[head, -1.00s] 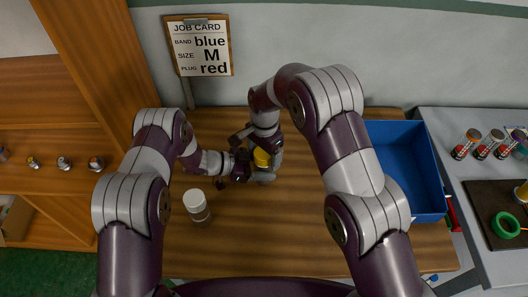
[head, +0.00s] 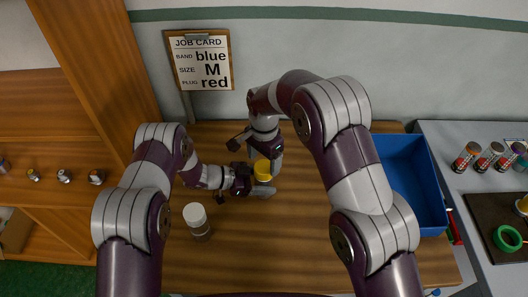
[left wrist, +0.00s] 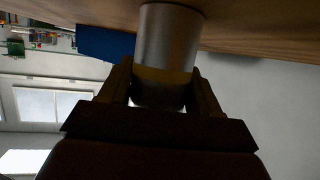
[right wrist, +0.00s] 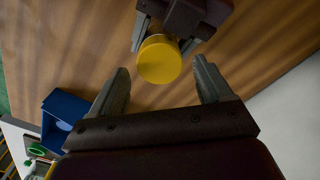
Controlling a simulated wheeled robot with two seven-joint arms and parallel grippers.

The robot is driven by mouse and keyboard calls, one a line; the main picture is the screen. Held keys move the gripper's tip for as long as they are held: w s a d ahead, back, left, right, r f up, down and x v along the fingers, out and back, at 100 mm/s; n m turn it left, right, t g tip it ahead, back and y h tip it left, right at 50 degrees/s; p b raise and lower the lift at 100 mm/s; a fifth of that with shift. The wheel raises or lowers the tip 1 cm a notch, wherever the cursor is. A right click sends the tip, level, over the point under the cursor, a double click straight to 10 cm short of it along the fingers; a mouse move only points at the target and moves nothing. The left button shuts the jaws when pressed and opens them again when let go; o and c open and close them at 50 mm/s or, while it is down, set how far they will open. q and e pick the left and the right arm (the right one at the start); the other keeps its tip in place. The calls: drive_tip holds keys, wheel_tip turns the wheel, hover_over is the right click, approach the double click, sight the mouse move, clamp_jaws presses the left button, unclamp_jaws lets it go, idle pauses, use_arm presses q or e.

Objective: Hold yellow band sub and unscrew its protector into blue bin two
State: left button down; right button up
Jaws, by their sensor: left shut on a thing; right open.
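The yellow band sub (left wrist: 168,45) is a metallic cylinder in the left wrist view, with a yellowish band between my left fingers. My left gripper (head: 258,180) is shut on it over the wooden table. Its yellow protector (head: 263,170) faces up in the head view and shows as a round yellow cap (right wrist: 159,60) in the right wrist view. My right gripper (right wrist: 160,85) is open and empty, just above the cap, with its fingers apart and not touching it. The blue bin (head: 412,185) stands on the table's right side; no number shows on it.
A white-capped jar (head: 196,217) stands at the table's left front. A job card (head: 202,62) stands at the back. A side bench (head: 480,200) at the right holds several capped cylinders and a green ring (head: 506,238). The front middle table is clear.

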sight(264, 166)
use_arm(q)
drive_tip(key=shift+w, duration=0.1)
use_arm(e)
wheel_tip(264, 166, down, 4)
drive_tip(key=shift+r, duration=0.25)
drive_tip(key=c, duration=0.9)
drive_tip(key=o, duration=1)
wheel_tip(264, 166, up, 5)
drive_tip(key=shift+f, duration=0.2)
use_arm(q)
drive_tip(key=shift+c, duration=0.7)
unclamp_jaws()
